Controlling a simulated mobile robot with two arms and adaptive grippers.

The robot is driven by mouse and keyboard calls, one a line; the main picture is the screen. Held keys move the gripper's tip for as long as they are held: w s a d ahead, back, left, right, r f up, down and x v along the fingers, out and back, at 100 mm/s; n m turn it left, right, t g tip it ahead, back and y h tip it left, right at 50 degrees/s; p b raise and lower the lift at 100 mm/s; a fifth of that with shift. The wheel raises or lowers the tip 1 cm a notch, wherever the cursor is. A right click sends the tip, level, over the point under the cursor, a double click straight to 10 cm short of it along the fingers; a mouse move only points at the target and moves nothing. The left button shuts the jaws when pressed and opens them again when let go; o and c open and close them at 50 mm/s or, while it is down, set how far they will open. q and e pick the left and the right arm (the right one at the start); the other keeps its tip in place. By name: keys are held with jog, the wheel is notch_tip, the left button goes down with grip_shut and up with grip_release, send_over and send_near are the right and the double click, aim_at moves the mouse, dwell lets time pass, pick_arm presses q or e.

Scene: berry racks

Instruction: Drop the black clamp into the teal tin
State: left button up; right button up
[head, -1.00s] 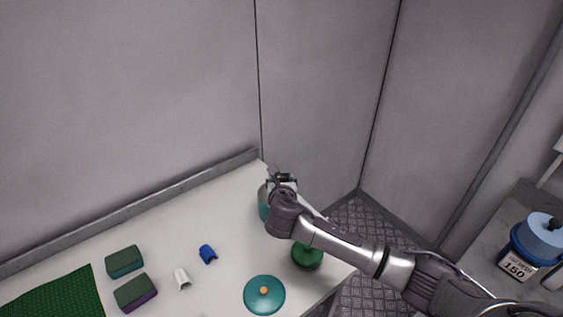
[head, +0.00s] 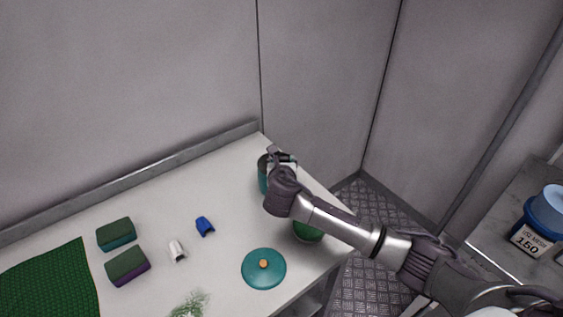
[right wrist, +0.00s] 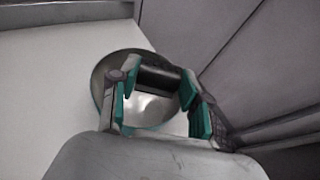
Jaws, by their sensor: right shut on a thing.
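The teal tin (head: 263,177) stands open near the back right corner of the white table, partly hidden by my right arm. My right gripper (head: 281,157) is over the tin. In the right wrist view the gripper (right wrist: 165,92) is shut on the black clamp (right wrist: 158,76), which shows as a dark bar between its teal fingertips. The tin's round rim and shiny inside (right wrist: 150,106) show below and behind the clamp. How far the clamp is above the rim is hard to tell. My left gripper is not in view.
A teal lid with an orange knob (head: 264,268) lies on the table. A round green thing (head: 308,233) is partly behind my arm. Two sponges (head: 117,234), a blue piece (head: 205,226), a white piece (head: 177,250) and a green mat (head: 48,283) are to the left.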

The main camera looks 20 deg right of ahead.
jog(key=o, duration=0.9)
jog(key=shift+c, duration=0.2)
jog(key=v, duration=1.2)
jog(key=shift+s, duration=0.1)
